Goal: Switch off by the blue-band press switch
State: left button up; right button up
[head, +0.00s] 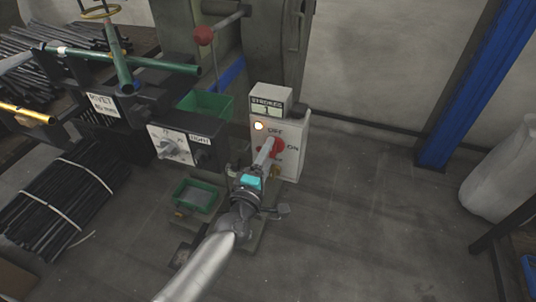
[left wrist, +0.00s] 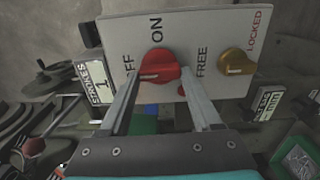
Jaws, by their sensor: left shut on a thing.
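The white switch box (head: 292,150) stands right of the press, with OFF and ON lettering and a lit lamp (head: 259,126). Its red rotary switch (head: 276,144) faces my left gripper (head: 267,151). In the left wrist view, the red switch (left wrist: 158,65) sits between the two fingers of my left gripper (left wrist: 157,72), which are shut on it. The ON word is just above the switch and OFF is to its left; the exact pointer direction is hard to tell. A blue part (head: 231,73) shows on the press behind the box. My right gripper is not in view.
A brass knob (left wrist: 237,62) between FREE and LOCKED is beside the red switch. A STROKES counter (head: 267,107) tops the box.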

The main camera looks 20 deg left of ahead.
pick_arm(q)
jog(key=o, duration=1.4)
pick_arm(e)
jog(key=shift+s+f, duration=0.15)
pick_arm(q)
jog(key=s, duration=0.5)
jog(key=s+p, duration=0.1)
jog(key=s, duration=0.4)
jog(key=s+p, duration=0.1)
jog(key=s, duration=0.4)
jog(key=shift+s+a, duration=0.15)
jog(key=shift+a, duration=0.1)
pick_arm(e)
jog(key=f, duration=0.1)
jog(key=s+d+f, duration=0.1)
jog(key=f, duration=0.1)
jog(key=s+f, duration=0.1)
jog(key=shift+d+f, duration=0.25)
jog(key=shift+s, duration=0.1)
